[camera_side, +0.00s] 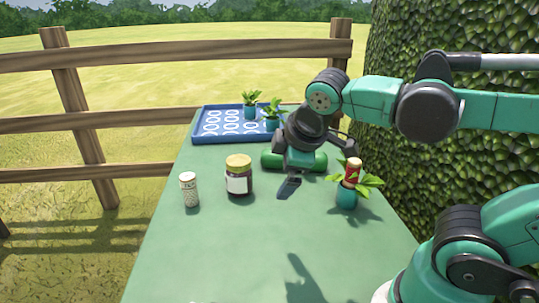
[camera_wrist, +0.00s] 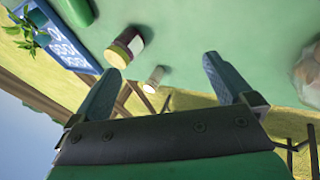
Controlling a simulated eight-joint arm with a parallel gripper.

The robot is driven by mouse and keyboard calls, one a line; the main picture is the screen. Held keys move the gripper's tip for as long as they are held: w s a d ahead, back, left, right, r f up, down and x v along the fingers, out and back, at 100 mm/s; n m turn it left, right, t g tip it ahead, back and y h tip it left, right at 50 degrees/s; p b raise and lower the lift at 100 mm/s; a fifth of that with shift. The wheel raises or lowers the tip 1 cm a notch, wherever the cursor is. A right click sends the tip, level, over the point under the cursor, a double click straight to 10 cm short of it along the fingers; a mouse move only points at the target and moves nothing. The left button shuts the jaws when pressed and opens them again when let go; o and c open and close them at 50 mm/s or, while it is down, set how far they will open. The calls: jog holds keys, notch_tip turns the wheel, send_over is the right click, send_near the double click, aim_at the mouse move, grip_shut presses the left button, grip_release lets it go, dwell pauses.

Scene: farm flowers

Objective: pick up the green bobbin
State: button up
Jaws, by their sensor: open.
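A dark green cylinder (camera_side: 316,160), which I take for the green bobbin, lies on its side on the green table, partly hidden behind my gripper in the side view. A green rounded piece at the top left of the wrist view (camera_wrist: 76,11) seems to be the same thing. My gripper (camera_side: 318,168) is open, with one finger in front of the cylinder and the other to its right. In the wrist view my gripper (camera_wrist: 160,68) has its fingers wide apart with nothing held between them. Whether it touches the cylinder I cannot tell.
A yellow-lidded jar (camera_side: 238,176) and a white shaker (camera_side: 189,190) stand left. A teal-potted plant (camera_side: 347,197) with a red-and-white item at it stands right. A blue tray (camera_side: 205,137) with two potted plants is at the back.

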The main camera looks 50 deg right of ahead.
jog(key=m, duration=0.2)
jog(key=a+f+m+y, duration=0.1)
jog(key=m, duration=0.1)
jog(key=f+m, duration=0.1)
jog(key=shift+a+f+m+t+y, duration=0.15)
jog(key=shift+f+m+t+y, duration=0.1)
jog(key=shift+m+t+y, duration=0.15)
jog(key=shift+a+f+m, duration=0.15)
jog(key=shift+f+m, duration=0.1)
jog(key=shift+m, duration=0.55)
jog(key=shift+c, duration=0.8)
jog(key=shift+a+f+m+t+y, duration=0.1)
jog(key=shift+m+t+y, duration=0.2)
jog(key=shift+m, duration=0.1)
jog(key=shift+c, duration=1.1)
jog(key=w+d+r+m+g+h, duration=0.25)
jog(key=w+d, duration=0.55)
jog(key=d, duration=0.6)
jog(key=w+d+f+m, duration=0.1)
jog(key=d+f, duration=0.1)
jog(key=d, duration=0.5)
jog(key=w+d+f+m, duration=0.1)
jog(key=d+f, duration=0.1)
jog(key=d, duration=0.5)
jog(key=shift+g+y, duration=0.25)
jog(key=shift+y, duration=0.1)
jog(key=shift+x, duration=2.4)
